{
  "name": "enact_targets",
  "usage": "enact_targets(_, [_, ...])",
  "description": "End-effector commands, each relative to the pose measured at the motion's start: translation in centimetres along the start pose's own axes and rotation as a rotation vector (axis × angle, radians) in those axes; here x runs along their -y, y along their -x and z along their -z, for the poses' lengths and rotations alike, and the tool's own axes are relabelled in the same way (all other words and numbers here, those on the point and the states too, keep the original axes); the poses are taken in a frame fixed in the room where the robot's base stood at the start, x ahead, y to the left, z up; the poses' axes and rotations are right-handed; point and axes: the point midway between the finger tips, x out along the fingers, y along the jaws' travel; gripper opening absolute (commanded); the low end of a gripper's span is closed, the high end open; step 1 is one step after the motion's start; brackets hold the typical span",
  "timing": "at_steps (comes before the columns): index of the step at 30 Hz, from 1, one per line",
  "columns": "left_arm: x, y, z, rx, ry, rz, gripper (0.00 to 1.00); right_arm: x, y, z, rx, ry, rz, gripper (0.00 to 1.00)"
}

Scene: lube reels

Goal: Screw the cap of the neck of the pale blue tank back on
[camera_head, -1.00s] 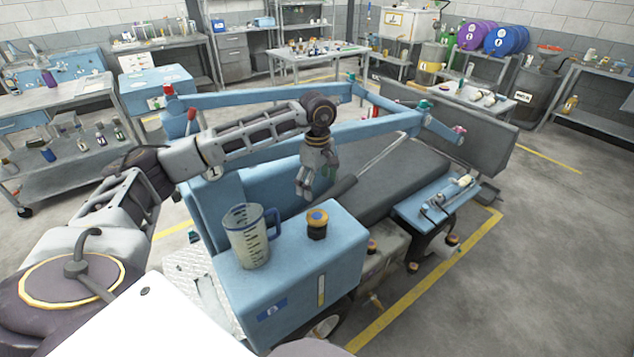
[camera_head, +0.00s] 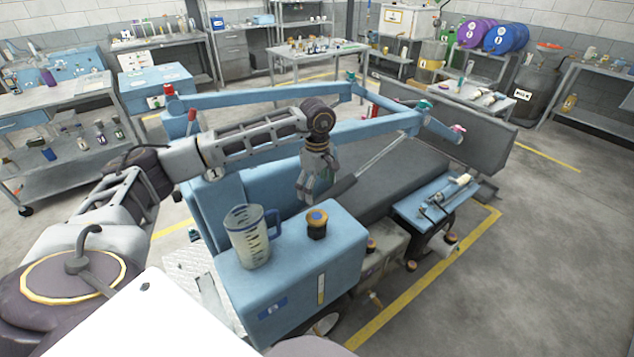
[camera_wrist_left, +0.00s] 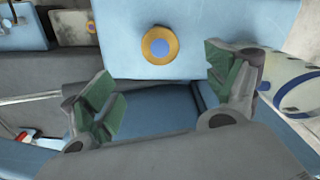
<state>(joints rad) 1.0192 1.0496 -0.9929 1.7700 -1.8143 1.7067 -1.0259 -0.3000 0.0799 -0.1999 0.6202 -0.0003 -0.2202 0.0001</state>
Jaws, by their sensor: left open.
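The pale blue tank (camera_head: 342,262) stands in front of me, and its flat top also shows in the left wrist view (camera_wrist_left: 205,25). A cap (camera_head: 317,224) with an orange rim and blue centre sits on the dark neck on top of the tank. In the left wrist view the cap (camera_wrist_left: 159,46) shows from above, beyond and between the fingers. My left gripper (camera_head: 306,200) is above and behind the tank's far edge, apart from the cap. It is open and empty, with its green-padded fingers (camera_wrist_left: 168,92) spread wide. Whether the cap is seated cannot be told. My right gripper is not in view.
A clear measuring jug (camera_head: 247,238) stands on the tank top, left of the cap; it also shows in the left wrist view (camera_wrist_left: 300,90). Blue lift arms (camera_head: 375,128) stand behind. A small blue tray with tools (camera_head: 410,208) is at the right.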

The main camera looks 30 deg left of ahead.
Motion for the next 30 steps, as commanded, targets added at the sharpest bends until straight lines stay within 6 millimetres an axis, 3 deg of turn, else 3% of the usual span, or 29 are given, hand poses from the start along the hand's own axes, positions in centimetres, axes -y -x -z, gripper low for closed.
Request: enact_targets(30, [0.0, -11.3, 0.0, 0.001, 0.001, 0.0, 0.88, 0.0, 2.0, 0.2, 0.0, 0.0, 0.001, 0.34])
